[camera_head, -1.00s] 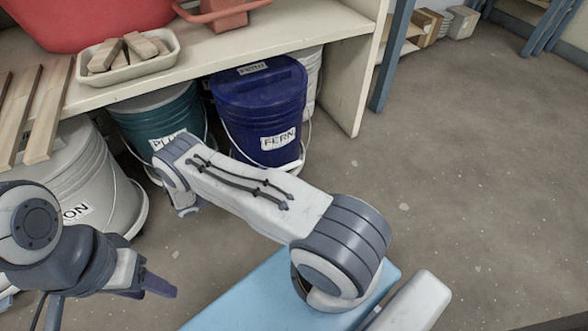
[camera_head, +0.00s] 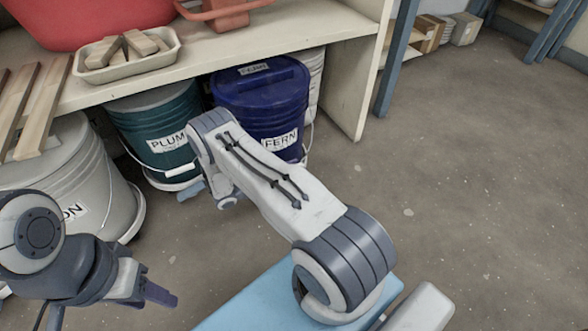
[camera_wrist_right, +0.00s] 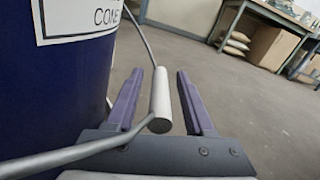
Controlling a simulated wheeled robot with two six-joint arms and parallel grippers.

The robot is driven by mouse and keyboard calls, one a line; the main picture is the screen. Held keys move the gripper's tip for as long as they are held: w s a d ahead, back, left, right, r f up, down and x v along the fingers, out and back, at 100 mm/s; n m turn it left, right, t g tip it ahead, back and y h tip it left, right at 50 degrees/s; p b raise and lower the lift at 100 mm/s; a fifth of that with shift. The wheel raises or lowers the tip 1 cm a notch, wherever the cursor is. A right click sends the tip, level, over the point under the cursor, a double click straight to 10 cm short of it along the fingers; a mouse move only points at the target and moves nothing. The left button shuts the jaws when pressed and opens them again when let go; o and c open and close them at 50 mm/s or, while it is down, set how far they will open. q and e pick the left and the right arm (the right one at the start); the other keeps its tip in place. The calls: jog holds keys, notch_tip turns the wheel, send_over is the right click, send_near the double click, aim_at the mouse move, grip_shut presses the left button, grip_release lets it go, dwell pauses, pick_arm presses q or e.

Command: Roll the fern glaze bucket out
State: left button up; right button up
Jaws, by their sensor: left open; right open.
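The fern glaze bucket (camera_head: 260,99) is dark blue, lidded and labelled FERN. It stands upright under the shelf, partly behind my right forearm. In the right wrist view the blue bucket wall (camera_wrist_right: 60,95) fills the left side. Its wire bail carries a pale cylindrical handle (camera_wrist_right: 160,94), which lies between the two fingers of my right gripper (camera_wrist_right: 159,76). The right gripper is open, with gaps beside the handle. In the head view its fingers are mostly hidden by the arm. My left gripper (camera_head: 157,293) is open and empty at the lower left, away from the fern bucket.
The teal PLUM bucket (camera_head: 160,130) stands left of the fern bucket, and a grey bucket (camera_head: 75,180) further left. A pale bucket (camera_head: 314,78) is behind right. The shelf panel (camera_head: 352,90) bounds the right side. Open floor (camera_head: 470,180) lies beyond it.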

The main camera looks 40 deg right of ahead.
grip_shut()
dwell(1.4)
